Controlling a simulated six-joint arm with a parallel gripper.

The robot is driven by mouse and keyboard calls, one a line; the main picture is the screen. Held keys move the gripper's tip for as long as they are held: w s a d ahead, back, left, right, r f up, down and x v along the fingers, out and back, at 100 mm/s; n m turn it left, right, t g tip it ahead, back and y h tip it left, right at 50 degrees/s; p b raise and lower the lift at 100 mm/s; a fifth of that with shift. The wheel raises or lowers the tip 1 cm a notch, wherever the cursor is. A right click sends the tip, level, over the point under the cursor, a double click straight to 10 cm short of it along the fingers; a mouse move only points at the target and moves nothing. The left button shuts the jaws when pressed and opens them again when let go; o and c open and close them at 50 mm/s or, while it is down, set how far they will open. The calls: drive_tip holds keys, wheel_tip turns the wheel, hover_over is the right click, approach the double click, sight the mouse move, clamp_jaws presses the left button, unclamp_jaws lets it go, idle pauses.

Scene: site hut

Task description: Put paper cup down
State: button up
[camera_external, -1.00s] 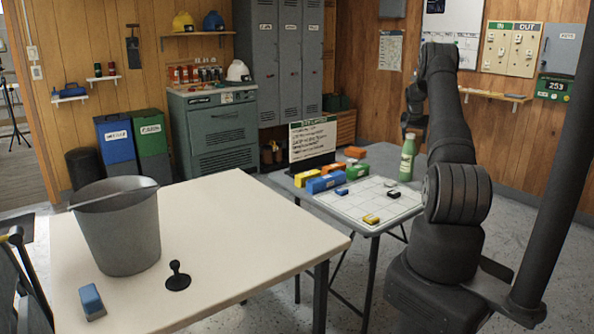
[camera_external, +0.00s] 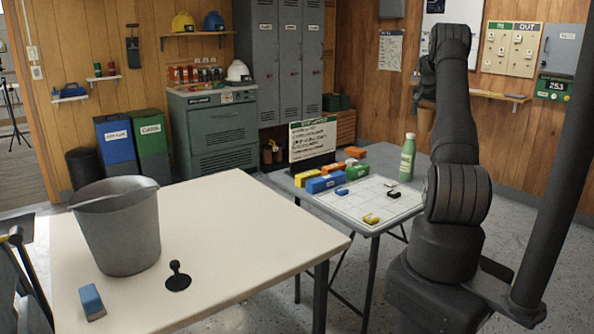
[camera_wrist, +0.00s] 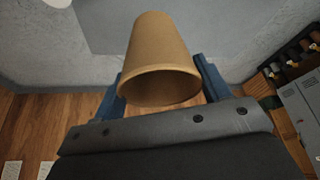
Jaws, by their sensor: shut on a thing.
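The brown paper cup (camera_wrist: 160,55) is between the two blue fingers of my gripper (camera_wrist: 162,80) in the wrist view. My gripper is shut on it. The cup's wide rim faces the camera and its narrow end points away. In the external view, the cup (camera_external: 426,116) is a small brown shape under my gripper (camera_external: 425,97), high in the air beyond the grey table and apart from any surface. The fingers are dark and hard to make out there.
The grey table (camera_external: 338,213) carries a white grid board (camera_external: 372,198), coloured blocks and a green bottle (camera_external: 407,158). The cream table (camera_external: 230,225) holds a bucket (camera_external: 120,235), a blue block (camera_external: 91,300) and a black stamp-like object (camera_external: 178,275). Its right part is clear.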

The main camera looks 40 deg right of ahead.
drive_tip(key=w+a+r+n+t, duration=0.15)
drive_tip(key=w+a, duration=0.25)
drive_tip(key=a, duration=0.4)
drive_tip(key=w+a+r+n+y, duration=0.1)
drive_tip(key=w+a+n, duration=0.1)
drive_tip(key=w+a, duration=0.45)
drive_tip(key=w+a+r+n, duration=0.2)
drive_tip(key=w+a, duration=0.1)
drive_tip(key=a, duration=0.6)
drive_tip(key=a+n+t+y, duration=0.15)
drive_tip(key=a+n, duration=0.45)
drive_tip(key=a, duration=2.6)
drive_tip(key=s+a+f+n+y, duration=0.1)
drive_tip(key=s+a+n+y, duration=0.15)
drive_tip(key=s+a, duration=0.8)
drive_tip(key=s+a+f+n+y, duration=0.1)
drive_tip(key=s+a+n, duration=0.45)
drive_tip(key=a, duration=0.85)
wheel_tip(320, 180, down, 12)
drive_tip(key=s+r+m, duration=0.1)
drive_tip(key=s+m, duration=0.1)
drive_tip(key=shift+n, duration=0.25)
drive_tip(key=shift+a+f, duration=2.85)
drive_tip(key=shift+a, duration=0.15)
drive_tip(key=shift+a+f, duration=2.8)
drive_tip(key=shift+a, duration=0.15)
